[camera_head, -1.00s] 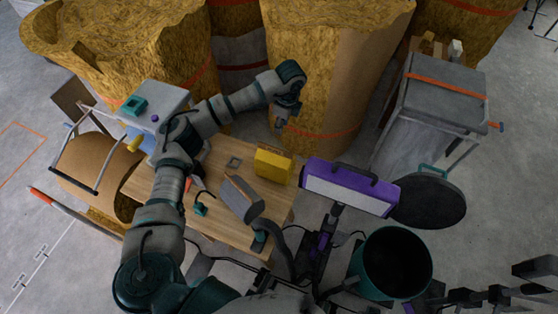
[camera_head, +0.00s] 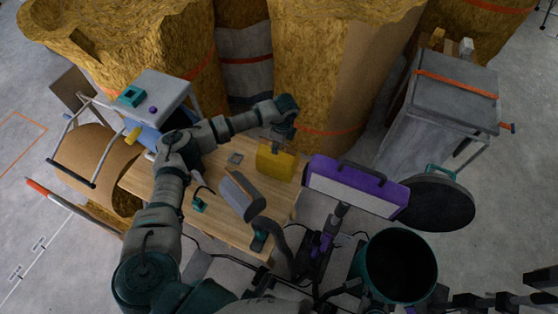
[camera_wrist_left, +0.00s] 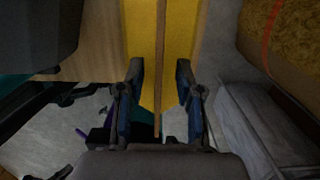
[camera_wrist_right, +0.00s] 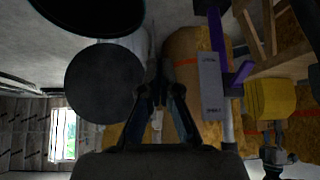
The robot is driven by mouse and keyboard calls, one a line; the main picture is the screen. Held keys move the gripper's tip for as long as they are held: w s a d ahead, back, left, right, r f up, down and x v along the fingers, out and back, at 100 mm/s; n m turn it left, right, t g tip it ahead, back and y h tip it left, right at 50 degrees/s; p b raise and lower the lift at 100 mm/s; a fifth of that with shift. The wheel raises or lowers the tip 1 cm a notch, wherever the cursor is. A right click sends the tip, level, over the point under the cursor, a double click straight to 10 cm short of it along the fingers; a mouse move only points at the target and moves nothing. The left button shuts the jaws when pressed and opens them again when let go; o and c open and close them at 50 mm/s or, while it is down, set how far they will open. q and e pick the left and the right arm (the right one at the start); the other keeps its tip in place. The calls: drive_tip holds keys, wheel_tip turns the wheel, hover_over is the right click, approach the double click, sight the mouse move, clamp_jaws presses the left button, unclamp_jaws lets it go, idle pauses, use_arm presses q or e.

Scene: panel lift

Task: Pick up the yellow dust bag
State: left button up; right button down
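The yellow dust bag (camera_head: 275,164) stands on the wooden table (camera_head: 222,228), near its far right edge. My left gripper (camera_head: 277,147) is right above the bag's top edge. In the left wrist view the gripper (camera_wrist_left: 160,82) has its two fingers apart, one on each side of the bag's narrow brown strip (camera_wrist_left: 160,40). The yellow bag (camera_wrist_left: 140,30) fills the view ahead and between the fingers. I cannot tell whether the fingers touch it. My right gripper (camera_wrist_right: 164,85) is away from the table, with its fingertips together and nothing seen held. The bag (camera_wrist_right: 270,98) also shows in the right wrist view.
A grey cylinder-like part (camera_head: 240,194) and a small teal-tipped tool (camera_head: 199,204) lie on the table. A purple and white panel (camera_head: 355,187) stands just right of the bag. A teal bin (camera_head: 398,266) and a round black disc (camera_head: 437,202) are further right. Large straw-coloured rolls (camera_head: 335,60) stand behind.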

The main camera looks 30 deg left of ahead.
use_arm(q)
drive_tip(key=shift+a, duration=0.2)
drive_tip(key=c, duration=0.3)
clamp_jaws()
drive_tip(key=shift+d+r, duration=0.1)
drive_tip(key=shift+d, duration=0.1)
